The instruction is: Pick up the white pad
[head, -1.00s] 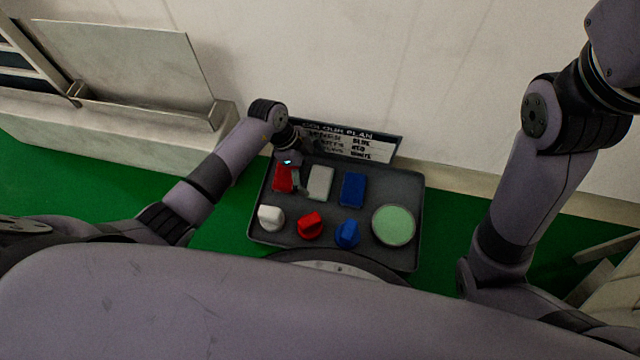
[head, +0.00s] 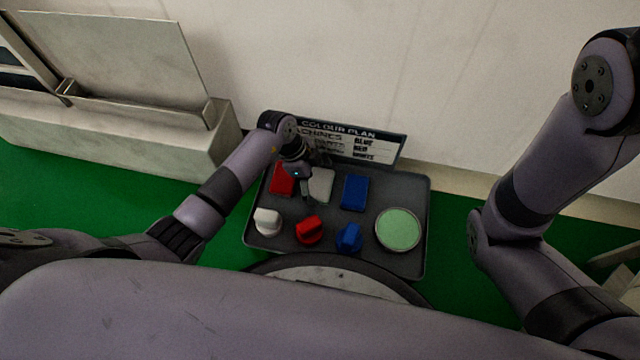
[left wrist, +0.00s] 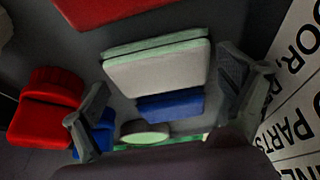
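The white pad (head: 323,184) lies on the dark tray (head: 410,184) between the red pad (head: 282,179) and the blue pad (head: 355,191). My left gripper (head: 305,197) is over the white pad's left side and hides part of it. In the left wrist view the white pad (left wrist: 158,74), with a pale green layer along its edge, shows beyond and between the two spread fingers of my left gripper (left wrist: 165,100). The gripper is open and empty; I cannot tell its height above the pad. My right gripper is out of view.
White (head: 267,221), red (head: 309,230) and blue (head: 348,237) knob-shaped pieces stand in the tray's front row, beside a round green disc (head: 398,230). A colour plan sign (head: 352,143) stands behind the tray. A grey block (head: 120,120) is at the left.

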